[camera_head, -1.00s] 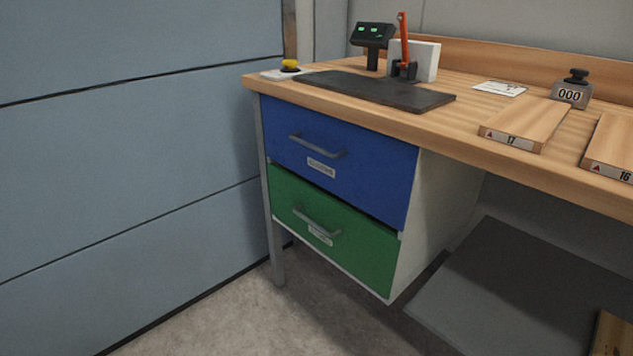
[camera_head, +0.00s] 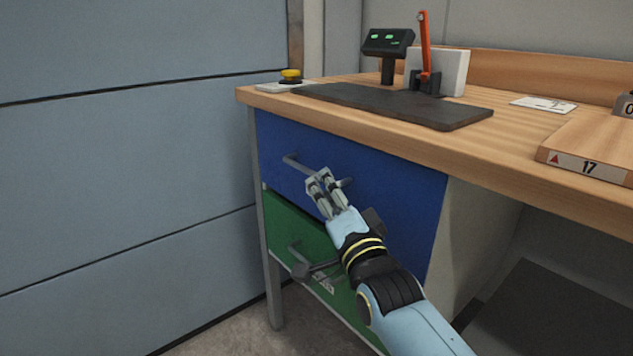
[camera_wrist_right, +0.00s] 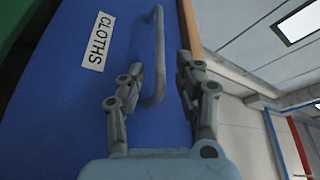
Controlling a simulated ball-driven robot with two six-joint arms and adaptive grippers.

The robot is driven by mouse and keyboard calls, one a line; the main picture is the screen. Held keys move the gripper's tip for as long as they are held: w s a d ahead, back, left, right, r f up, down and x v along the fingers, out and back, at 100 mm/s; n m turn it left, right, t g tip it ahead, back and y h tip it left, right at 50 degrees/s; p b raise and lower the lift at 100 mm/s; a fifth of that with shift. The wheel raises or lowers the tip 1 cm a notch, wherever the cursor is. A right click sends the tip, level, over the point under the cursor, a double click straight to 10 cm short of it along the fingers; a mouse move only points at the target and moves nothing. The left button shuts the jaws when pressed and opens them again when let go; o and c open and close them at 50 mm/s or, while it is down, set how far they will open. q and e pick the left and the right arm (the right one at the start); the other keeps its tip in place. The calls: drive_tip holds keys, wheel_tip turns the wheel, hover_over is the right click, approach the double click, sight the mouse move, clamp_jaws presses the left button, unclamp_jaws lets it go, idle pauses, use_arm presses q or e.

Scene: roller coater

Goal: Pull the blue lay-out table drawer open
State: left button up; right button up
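The blue drawer (camera_head: 400,190) is the upper drawer under the bench top and looks closed. Its grey bar handle (camera_head: 297,162) is partly hidden by my right gripper (camera_head: 319,180). In the right wrist view the handle (camera_wrist_right: 159,45) lies between the two spread fingertips of the right gripper (camera_wrist_right: 160,62), nearer the left finger. The fingers are open; whether one touches the bar I cannot tell. A white label (camera_wrist_right: 97,41) reading "CLOTHS" is beside the handle. My left gripper is not in view.
The green drawer (camera_head: 284,222) is just below, with my right forearm in front of it. The wooden bench top (camera_head: 520,140) overhangs the drawers and carries a dark mat (camera_head: 400,105). A blue-grey wall (camera_head: 120,150) stands at the left. Some floor is free in front.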

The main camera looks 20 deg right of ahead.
sight(318, 177)
drive_tip(key=b+x, duration=0.1)
drive_tip(key=x, duration=0.3)
drive_tip(key=shift+f, duration=0.1)
drive_tip(key=shift+w, duration=0.4)
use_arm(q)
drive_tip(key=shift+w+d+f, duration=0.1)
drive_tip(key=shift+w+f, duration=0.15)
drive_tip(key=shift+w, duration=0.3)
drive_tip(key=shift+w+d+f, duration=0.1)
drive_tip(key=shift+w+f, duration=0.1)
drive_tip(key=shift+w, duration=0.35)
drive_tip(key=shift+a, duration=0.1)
use_arm(e)
drive_tip(key=shift+c, duration=0.2)
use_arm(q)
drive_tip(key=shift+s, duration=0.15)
use_arm(e)
clamp_jaws()
